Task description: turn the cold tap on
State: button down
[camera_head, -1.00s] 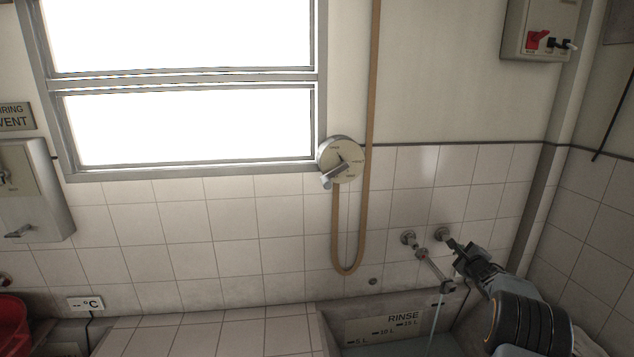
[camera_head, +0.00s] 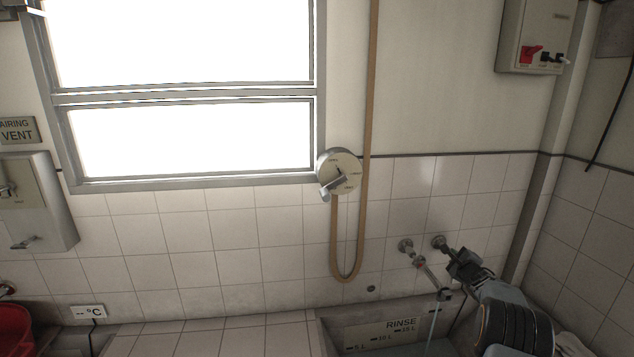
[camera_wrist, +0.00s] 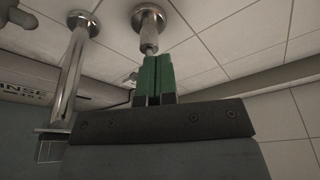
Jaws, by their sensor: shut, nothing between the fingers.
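The cold tap (camera_head: 438,242) is the right-hand of two round wall fittings above the rinse tub. In the wrist view its round flange and grey stem (camera_wrist: 148,30) stick out from the tiles straight ahead of my fingertips. My gripper (camera_head: 454,258) is right at this tap; in the wrist view its green fingers (camera_wrist: 155,62) are together and empty. The fingertips are at or very near the stem's end; I cannot tell if they touch. The left fitting (camera_head: 405,245) has a red mark below it and a slanting metal spout (camera_head: 433,278). A thin pale stream falls from the spout's end.
The tub labelled RINSE (camera_head: 378,334) lies below the taps. The spout runs close at the left of my gripper. The side wall is at the right.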

jog(key=shift+w+a, duration=0.1)
jog(key=shift+a, duration=0.1)
dwell(0.4)
jog(key=shift+a+f+p, duration=0.1)
jog(key=shift+f+p, duration=0.1)
jog(key=shift+p, duration=0.25)
